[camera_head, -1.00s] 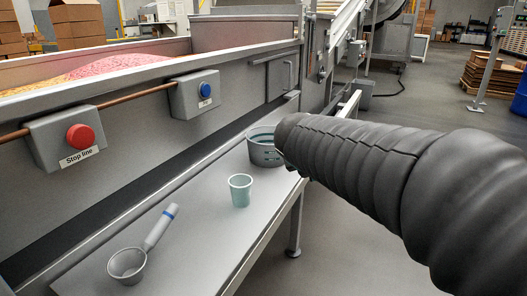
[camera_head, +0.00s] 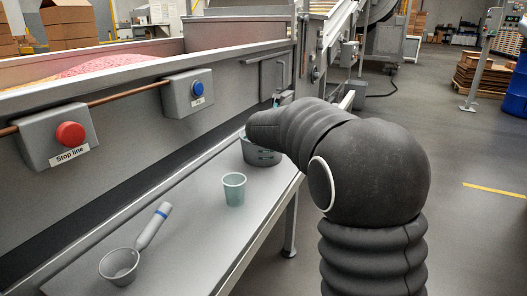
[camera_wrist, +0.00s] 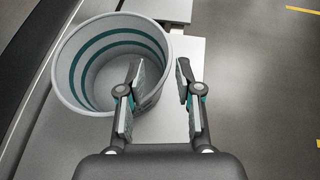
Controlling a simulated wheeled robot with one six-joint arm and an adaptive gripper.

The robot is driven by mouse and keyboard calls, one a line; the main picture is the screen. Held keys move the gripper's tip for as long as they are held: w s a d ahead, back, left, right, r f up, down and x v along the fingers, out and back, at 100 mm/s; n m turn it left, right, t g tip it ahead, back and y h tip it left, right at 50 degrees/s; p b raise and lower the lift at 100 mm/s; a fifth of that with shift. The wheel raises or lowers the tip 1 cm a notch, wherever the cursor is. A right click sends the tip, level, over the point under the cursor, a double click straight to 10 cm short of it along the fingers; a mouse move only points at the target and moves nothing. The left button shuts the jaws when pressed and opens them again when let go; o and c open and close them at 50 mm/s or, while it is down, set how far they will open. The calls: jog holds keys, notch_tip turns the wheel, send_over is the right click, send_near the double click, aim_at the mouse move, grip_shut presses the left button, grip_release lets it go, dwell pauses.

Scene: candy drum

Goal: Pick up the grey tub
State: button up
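The grey tub (camera_head: 262,154) stands upright on the metal shelf at its far end, partly hidden behind my arm in the head view. In the wrist view the grey tub (camera_wrist: 72,72) is open-topped and empty, with teal bands inside. My gripper (camera_wrist: 158,68) is open above it. The left finger overlaps the tub's right rim and the right finger is outside, past that rim. I cannot tell whether either finger touches the wall. In the head view the fingers are hidden by my arm.
A pale green cup (camera_head: 234,189) stands on the shelf (camera_head: 190,218) nearer me. A grey scoop (camera_head: 120,264) lies at the near end. A red stop button (camera_head: 70,134) and a blue button (camera_head: 198,88) are on the machine wall.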

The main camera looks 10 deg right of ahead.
jog(key=shift+d+x, duration=0.1)
jog(key=shift+x, duration=1.55)
jog(key=shift+d+x, duration=0.15)
jog(key=shift+x, duration=1.55)
jog(key=shift+s+f, duration=0.1)
jog(key=shift+s, duration=0.1)
grip_shut()
